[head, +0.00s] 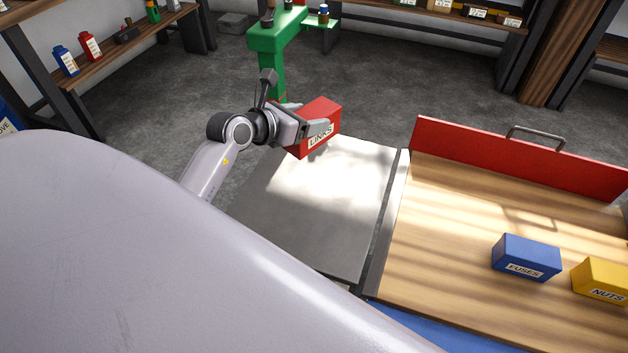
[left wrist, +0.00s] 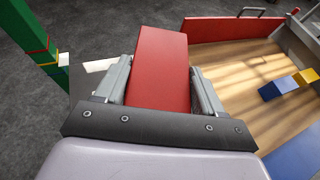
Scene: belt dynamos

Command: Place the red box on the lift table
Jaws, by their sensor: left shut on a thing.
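The red box (head: 317,124), with a white label reading LINKS, is held in my left gripper (head: 306,128). In the left wrist view the red box (left wrist: 160,70) sits between the two grey fingers, which press on its sides. The lift table seems to be the grey metal plate (head: 310,215) in the head view. The box is over the plate's far left part; whether it touches the plate is hard to tell. My right gripper is in neither view.
A wooden surface (head: 450,230) with a red end board (head: 500,155) lies right of the plate. It bears a blue FUSES box (head: 526,257) and a yellow NUTS box (head: 602,280). A green post (head: 270,70) stands behind my gripper. The near plate is clear.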

